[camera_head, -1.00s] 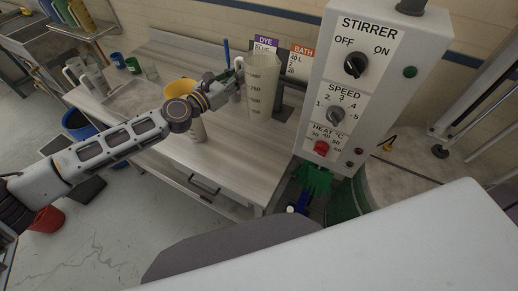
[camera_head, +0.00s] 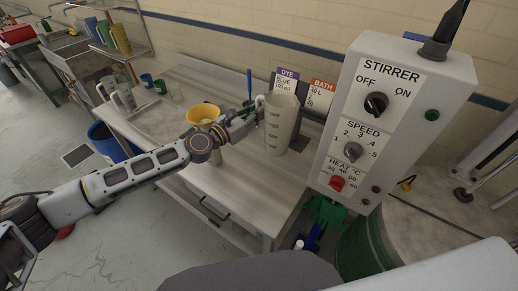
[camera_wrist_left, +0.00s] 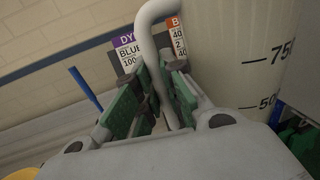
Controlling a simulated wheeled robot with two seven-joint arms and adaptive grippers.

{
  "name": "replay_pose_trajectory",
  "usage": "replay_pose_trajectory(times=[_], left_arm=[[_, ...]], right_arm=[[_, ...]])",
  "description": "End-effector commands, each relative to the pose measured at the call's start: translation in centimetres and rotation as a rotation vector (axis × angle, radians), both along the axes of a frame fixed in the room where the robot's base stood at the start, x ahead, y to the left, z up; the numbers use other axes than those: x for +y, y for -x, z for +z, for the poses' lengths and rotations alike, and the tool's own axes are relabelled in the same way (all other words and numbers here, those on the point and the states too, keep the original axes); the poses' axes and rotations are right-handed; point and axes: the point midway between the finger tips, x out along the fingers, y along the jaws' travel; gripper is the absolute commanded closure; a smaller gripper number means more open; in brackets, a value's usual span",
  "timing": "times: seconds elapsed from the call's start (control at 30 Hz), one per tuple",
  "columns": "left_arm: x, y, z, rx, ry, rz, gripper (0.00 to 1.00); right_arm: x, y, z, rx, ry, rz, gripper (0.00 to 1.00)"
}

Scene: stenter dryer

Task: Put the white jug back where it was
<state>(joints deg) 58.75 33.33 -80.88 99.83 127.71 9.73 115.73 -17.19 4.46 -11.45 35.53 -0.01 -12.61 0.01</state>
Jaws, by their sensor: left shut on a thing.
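The white jug (camera_head: 281,122) with dark graduation marks is upright at the right part of the bench, in front of the DYE and BATH cards. I cannot tell whether its base touches the bench. My left gripper (camera_head: 257,112) is at the jug's left side, shut on its handle. In the left wrist view the handle (camera_wrist_left: 147,45) passes between the green-padded fingers (camera_wrist_left: 160,95), and the jug's wall (camera_wrist_left: 240,65) fills the right side. My right gripper is not seen.
The stirrer control box (camera_head: 365,120) stands close to the right of the jug. A yellow funnel (camera_head: 203,114) is behind my left forearm. Other jugs (camera_head: 122,100) and small cups (camera_head: 160,86) stand at the bench's left end. The bench front (camera_head: 265,190) is clear.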

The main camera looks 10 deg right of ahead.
Motion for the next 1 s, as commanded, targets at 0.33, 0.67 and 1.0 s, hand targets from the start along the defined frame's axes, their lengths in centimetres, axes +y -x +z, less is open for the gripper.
replay_pose_trajectory(times=[0.33, 0.67, 1.0], left_arm=[[-0.1, 0.0, -2.1, 0.002, 0.001, -0.001, 1.00], [-0.1, 0.0, -3.7, 0.002, 0.002, -0.001, 1.00], [-0.1, 0.0, -5.3, 0.002, 0.002, 0.000, 1.00]], right_arm=[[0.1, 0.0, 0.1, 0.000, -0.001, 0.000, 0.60], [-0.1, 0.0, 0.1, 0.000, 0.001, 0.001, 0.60], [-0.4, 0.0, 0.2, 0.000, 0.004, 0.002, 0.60]])
